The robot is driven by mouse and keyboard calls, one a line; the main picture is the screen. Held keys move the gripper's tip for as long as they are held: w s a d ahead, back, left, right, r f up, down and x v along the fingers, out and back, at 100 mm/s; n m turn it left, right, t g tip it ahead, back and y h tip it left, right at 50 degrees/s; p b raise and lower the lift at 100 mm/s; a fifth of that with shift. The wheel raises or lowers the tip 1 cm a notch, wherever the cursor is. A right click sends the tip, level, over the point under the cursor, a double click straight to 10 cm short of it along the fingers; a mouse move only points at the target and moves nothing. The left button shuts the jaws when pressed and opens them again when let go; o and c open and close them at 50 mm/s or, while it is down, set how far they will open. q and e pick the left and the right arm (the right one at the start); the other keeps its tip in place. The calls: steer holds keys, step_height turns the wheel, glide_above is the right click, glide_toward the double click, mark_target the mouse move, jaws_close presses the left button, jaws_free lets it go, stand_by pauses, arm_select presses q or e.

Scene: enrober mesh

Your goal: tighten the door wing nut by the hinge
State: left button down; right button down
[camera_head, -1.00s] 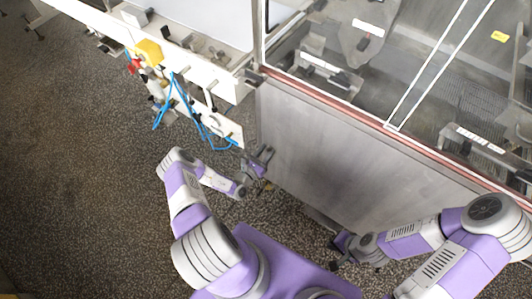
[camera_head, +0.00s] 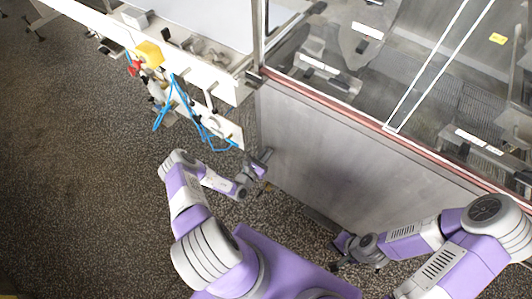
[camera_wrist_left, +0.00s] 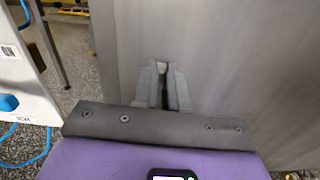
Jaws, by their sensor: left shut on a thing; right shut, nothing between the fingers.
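In the left wrist view my left gripper (camera_wrist_left: 163,88) points at the panel. It is shut on a small pale piece (camera_wrist_left: 161,68), which seems to be the wing nut. The fingers hide most of it, so its wings and how tightly it sits cannot be told. My right gripper (camera_head: 341,262) is shut and empty, low in front of the panel and away from the nut.
A white machine frame (camera_head: 228,131) with blue hoses (camera_head: 187,103) and a yellow part (camera_head: 149,53) stands left of the panel. Clear guard windows with a reddish lower edge (camera_head: 330,101) lie above the panel. The speckled floor (camera_head: 80,180) at left is open.

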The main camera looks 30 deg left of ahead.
arm_select(q)
steer(key=m+p, duration=0.2)
steer(key=m, duration=0.2)
steer(key=d+f+m+p, duration=0.1)
steer(key=m+p, duration=0.1)
steer(key=m, duration=0.2)
steer(key=m+p, duration=0.2)
steer(key=m, duration=0.3)
steer(key=shift+s+d+f+p, duration=0.1)
steer(key=shift+d+f+p, duration=0.05)
steer(key=shift+d+p, duration=0.25)
steer(key=shift+f+m+p, duration=0.2)
steer(key=shift+m+p, duration=0.15)
steer(key=shift+m, duration=0.7)
steer(key=shift+f+m+p, duration=0.2)
steer(key=shift+m+p, duration=0.1)
steer(key=shift+m, duration=0.75)
steer(key=c, duration=1.2)
jaws_free()
steer(key=shift+o, duration=0.2)
steer(key=s+p, duration=0.1)
steer(key=s, duration=0.6)
steer(key=shift+s+a+p, duration=0.3)
steer(key=shift+p, duration=0.05)
